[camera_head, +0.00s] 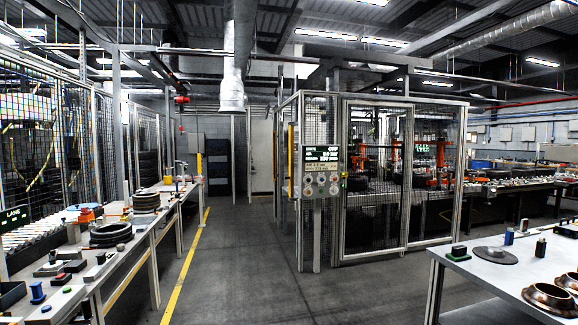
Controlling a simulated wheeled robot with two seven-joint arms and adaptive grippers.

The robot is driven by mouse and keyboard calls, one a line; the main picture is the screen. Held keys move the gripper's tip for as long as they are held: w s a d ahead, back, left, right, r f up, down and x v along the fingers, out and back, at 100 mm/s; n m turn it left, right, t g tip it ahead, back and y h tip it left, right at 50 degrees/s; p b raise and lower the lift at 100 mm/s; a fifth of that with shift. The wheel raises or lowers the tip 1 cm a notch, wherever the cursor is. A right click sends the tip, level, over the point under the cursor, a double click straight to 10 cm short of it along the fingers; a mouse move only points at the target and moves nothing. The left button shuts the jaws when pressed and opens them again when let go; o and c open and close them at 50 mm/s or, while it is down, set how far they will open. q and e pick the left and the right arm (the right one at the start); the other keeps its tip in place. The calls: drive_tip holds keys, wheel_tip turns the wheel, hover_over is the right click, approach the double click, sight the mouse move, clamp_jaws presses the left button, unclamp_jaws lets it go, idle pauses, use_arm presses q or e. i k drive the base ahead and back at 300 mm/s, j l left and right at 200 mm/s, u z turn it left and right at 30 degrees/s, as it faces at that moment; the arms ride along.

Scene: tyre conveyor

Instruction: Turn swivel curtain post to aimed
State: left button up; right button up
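I cannot tell for certain which thing is the swivel curtain post. A slim yellow upright (291,147) stands at the near left corner of the mesh enclosure, beside the control panel. A second yellow post (199,168) stands farther back, at the end of the left bench. Which way either one is turned is too small to tell. Neither of my grippers shows in the head view.
A control panel (321,172) with a lit display is on the mesh enclosure (375,180). A left bench (135,253) carries black rings and small parts. A right table (470,272) carries metal rings. The grey floor (255,270) between them is clear, with a yellow line (186,268).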

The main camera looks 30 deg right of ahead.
sight(291, 178)
drive_tip(key=i+l+z, duration=0.25)
drive_tip(key=i, duration=0.25)
drive_tip(key=i+z, duration=0.25)
drive_tip(key=i, duration=0.25)
drive_tip(key=i+z, duration=0.15)
drive_tip(key=i, duration=1.7)
drive_tip(key=i+j+z, duration=0.1)
drive_tip(key=i, duration=0.9)
drive_tip(key=i+j, duration=0.15)
drive_tip(key=i, duration=0.9)
drive_tip(key=i+z, duration=0.25)
drive_tip(key=i, duration=0.15)
drive_tip(key=i+z, duration=0.3)
drive_tip(key=i+j, duration=0.05)
drive_tip(key=i, duration=0.05)
